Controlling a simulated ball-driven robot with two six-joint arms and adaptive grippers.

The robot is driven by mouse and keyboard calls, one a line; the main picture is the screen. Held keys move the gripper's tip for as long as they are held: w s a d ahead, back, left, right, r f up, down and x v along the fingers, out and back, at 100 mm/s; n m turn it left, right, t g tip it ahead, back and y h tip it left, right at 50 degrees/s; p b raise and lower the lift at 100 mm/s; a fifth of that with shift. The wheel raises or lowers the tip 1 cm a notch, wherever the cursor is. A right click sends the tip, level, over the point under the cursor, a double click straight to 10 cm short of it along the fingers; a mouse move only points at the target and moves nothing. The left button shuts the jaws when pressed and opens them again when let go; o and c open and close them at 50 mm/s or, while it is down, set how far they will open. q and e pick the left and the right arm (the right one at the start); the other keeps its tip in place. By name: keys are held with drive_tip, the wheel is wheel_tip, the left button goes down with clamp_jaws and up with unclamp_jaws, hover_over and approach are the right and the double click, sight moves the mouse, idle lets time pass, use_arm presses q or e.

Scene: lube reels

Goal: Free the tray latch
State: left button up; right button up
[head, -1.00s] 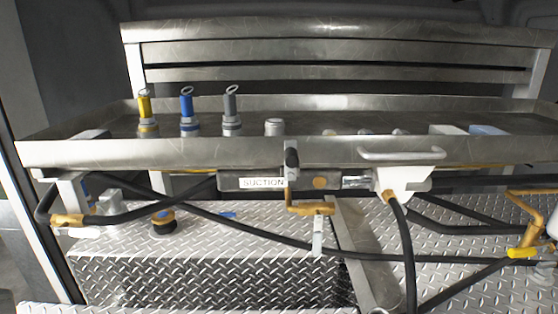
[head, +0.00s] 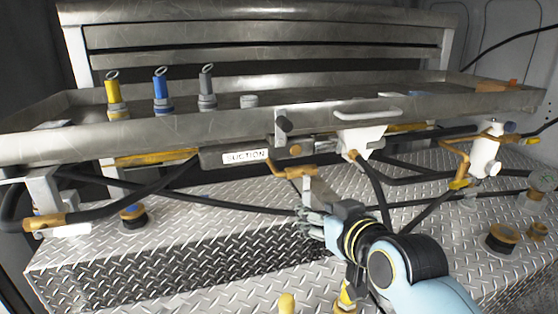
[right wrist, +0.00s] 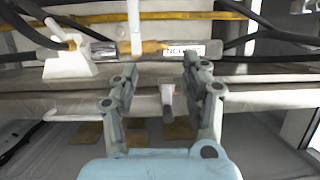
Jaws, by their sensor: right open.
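The metal tray (head: 190,131) runs across the head view, with a pale handle (head: 355,108) on its front lip. A latch-like bracket with a dark knob (head: 283,125) stands at the front lip; whether it is the latch I cannot tell. A brass elbow (head: 291,170) hangs below it. My right gripper (head: 308,222) is below the tray, under the brass elbow, and holds nothing that I can see. In the right wrist view its open fingers (right wrist: 162,68) are spread, with a small pale hanging piece (right wrist: 167,98) between them. My left gripper is out of view.
Yellow (head: 113,97), blue (head: 161,90) and grey (head: 207,88) ringed fittings stand in the tray. Black hoses (head: 215,204) cross below. A white fitting (head: 361,140) hangs right of the SUCTION label (head: 246,157). Brass-topped caps (head: 502,239) sit on the tread-plate deck (head: 200,222).

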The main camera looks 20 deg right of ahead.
sight(287, 125)
drive_tip(key=w+a+r+t, duration=0.2)
drive_tip(key=w+r+t, duration=0.2)
drive_tip(key=r, duration=0.9)
drive_tip(key=shift+m, duration=0.3)
drive_tip(key=w+p, duration=0.3)
drive_tip(key=w, duration=0.6)
drive_tip(key=shift+w+a, duration=0.1)
drive_tip(key=shift+a, duration=0.05)
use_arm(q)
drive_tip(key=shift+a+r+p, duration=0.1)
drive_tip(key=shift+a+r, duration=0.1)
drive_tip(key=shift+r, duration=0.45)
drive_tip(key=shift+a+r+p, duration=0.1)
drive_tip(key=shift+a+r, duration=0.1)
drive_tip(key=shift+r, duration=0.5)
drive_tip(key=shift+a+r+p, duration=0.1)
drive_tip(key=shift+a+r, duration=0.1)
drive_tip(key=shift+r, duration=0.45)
use_arm(e)
drive_tip(key=shift+w+f, duration=0.1)
drive_tip(key=shift+w, duration=0.65)
drive_tip(key=shift+c, duration=0.3)
clamp_jaws()
